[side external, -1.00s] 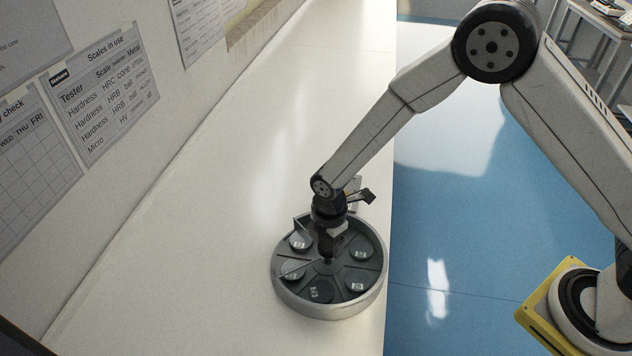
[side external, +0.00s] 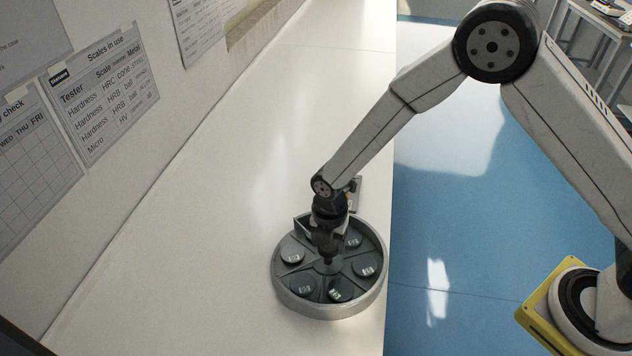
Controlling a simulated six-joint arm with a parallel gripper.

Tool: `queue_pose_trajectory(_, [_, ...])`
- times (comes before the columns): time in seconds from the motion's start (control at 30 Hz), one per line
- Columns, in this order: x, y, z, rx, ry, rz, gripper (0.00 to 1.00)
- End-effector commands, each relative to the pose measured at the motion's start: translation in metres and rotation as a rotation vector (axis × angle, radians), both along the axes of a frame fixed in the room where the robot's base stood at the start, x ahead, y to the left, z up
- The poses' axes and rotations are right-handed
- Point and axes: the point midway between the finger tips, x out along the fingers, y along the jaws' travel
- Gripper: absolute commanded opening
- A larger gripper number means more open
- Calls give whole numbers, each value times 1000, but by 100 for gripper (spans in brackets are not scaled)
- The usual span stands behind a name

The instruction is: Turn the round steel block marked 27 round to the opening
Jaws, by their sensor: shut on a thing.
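A round turntable tray (side external: 281,286) with a pale metal rim stands on the bench. Dark dividers split it into wedge compartments with round steel blocks in them. Blocks show at the left (side external: 292,257), front left (side external: 306,287), front (side external: 341,290), right (side external: 367,270) and back right (side external: 353,241). Their pale marks are too small to read, so I cannot tell which is 27. My gripper (side external: 328,258) points down at the tray's centre, shut on the central knob (side external: 327,262), which the fingers mostly hide. My wrist hides part of the tray's back, and I cannot make out the opening clearly.
The white bench (side external: 200,260) is clear to the left of the tray. Its edge drops to a blue floor (side external: 450,240) close on the right. A small upright plate (side external: 356,193) stands behind the tray. Printed sheets (side external: 104,92) hang on the wall.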

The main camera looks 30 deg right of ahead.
Motion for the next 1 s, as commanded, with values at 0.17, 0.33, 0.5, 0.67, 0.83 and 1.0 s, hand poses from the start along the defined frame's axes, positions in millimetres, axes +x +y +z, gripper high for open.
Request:
queue_pose_trajectory(0.17, [1,0,1,0,-1,88,0])
queue_pose_trajectory(0.33, [0,0,1,0,-2,174,0])
queue_pose_trajectory(0.5, [0,-1,1,0,-2,258,0])
queue_pose_trajectory(0.67, [0,-1,1,0,-2,338,0])
queue_pose_trajectory(0.83, [0,-1,1,0,-2,424,0])
queue_pose_trajectory(1.0, [0,-1,1,1,-2,508,0])
